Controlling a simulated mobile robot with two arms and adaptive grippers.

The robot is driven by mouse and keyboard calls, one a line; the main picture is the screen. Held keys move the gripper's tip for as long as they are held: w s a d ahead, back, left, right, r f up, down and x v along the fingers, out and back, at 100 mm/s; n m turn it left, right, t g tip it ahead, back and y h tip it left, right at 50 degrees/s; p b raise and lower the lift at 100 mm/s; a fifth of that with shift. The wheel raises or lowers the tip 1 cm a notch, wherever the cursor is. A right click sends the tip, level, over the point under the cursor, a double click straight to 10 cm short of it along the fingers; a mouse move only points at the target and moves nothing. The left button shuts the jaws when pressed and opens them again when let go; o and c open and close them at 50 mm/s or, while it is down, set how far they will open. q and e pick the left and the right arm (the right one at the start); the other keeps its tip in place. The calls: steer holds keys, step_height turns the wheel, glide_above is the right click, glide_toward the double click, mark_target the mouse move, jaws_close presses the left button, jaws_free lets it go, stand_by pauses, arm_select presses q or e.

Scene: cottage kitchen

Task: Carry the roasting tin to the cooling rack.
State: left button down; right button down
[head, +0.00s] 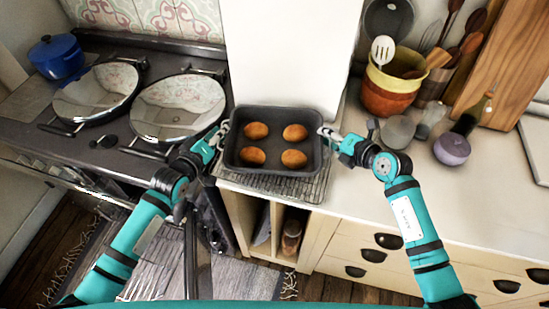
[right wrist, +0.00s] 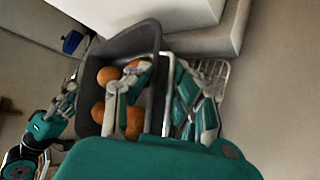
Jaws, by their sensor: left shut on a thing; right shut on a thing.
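The dark roasting tin (head: 274,168) holds several browned rolls and is level over the wire cooling rack (head: 312,187). The rack shows along the tin's front and right sides on the counter; whether the tin touches it I cannot tell. My left gripper (head: 221,134) is shut on the tin's left end. My right gripper (head: 328,133) is shut on the tin's right end. In the right wrist view the tin (right wrist: 150,38) shows with rolls inside, partly hidden by my right gripper (right wrist: 122,90), and the rack (right wrist: 219,68) lies beside it.
The range with two round lids (head: 178,107) and a blue pot (head: 56,56) is to the left. A white upright block (head: 290,50) stands behind the tin. Counter at front right is clear.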

arm_select(q)
steer(key=shift+d+f+b, duration=0.3)
steer(key=shift+f+b, duration=0.2)
steer(key=shift+f, duration=0.15)
arm_select(e)
steer(key=shift+a+f, duration=0.35)
steer(key=shift+f, duration=0.4)
arm_select(q)
steer(key=c, duration=1.6)
jaws_free()
arm_select(e)
steer(key=c, duration=1.5)
jaws_free()
steer(key=shift+c, duration=0.2)
arm_select(q)
steer(key=o, duration=0.4)
steer(key=shift+a, duration=0.1)
arm_select(e)
steer(key=o, duration=0.4)
steer(key=shift+d, duration=0.1)
steer(key=shift+d+r, duration=0.1)
arm_select(q)
steer(key=o, duration=0.8)
steer(key=shift+a, duration=0.15)
arm_select(e)
steer(key=shift+d, duration=0.1)
arm_select(q)
steer(key=shift+o, duration=0.2)
steer(key=v, duration=1.2)
